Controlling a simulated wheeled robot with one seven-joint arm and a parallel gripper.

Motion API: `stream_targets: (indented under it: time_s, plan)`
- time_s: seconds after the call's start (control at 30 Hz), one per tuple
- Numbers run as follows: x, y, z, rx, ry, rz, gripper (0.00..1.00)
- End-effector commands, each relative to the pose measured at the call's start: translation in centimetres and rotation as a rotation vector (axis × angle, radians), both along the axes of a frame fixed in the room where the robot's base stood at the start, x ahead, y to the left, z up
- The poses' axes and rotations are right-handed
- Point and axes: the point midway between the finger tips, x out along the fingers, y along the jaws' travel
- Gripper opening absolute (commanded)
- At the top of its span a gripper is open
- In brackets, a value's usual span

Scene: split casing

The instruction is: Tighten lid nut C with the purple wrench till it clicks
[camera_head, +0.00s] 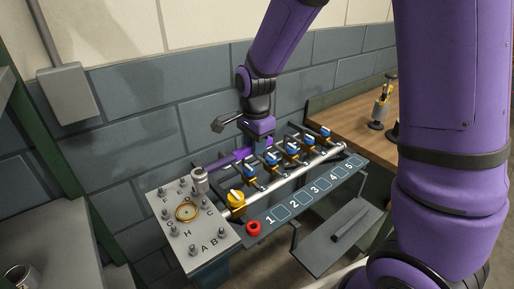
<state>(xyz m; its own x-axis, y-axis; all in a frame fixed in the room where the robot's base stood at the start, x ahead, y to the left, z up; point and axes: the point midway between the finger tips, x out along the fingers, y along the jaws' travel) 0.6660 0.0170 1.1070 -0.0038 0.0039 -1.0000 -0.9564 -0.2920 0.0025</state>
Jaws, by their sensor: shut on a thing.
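My gripper (262,142) is shut on the purple wrench (226,159), beyond the casing's upper right corner. The wrench's handle runs left and down to a silver socket end (199,181) at the casing's upper right edge. The pale grey lid (207,240) carries several small nuts and dark letters around a brass ring (187,212). The letter C shows near the right edge, below the socket. A small nut (204,202) stands between them. I cannot tell whether the socket is seated on a nut.
Right of the lid is a rack (300,200) numbered 1 to 5, with a pipe and several blue-handled valves. A wooden bench (355,110) stands at the back right; a brick wall is behind.

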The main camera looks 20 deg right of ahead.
Motion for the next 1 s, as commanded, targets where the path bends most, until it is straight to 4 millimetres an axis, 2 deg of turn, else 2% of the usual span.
stream_targets:
  time_s: [0.33,0.6,1.0]
  plan:
    - [3.7,1.7,0.0,0.001,-0.002,0.244,0.0]
    - [3.6,1.7,-2.4,0.001,-0.001,0.247,0.0]
    - [3.7,1.7,-3.0,0.001,-0.002,0.246,0.0]
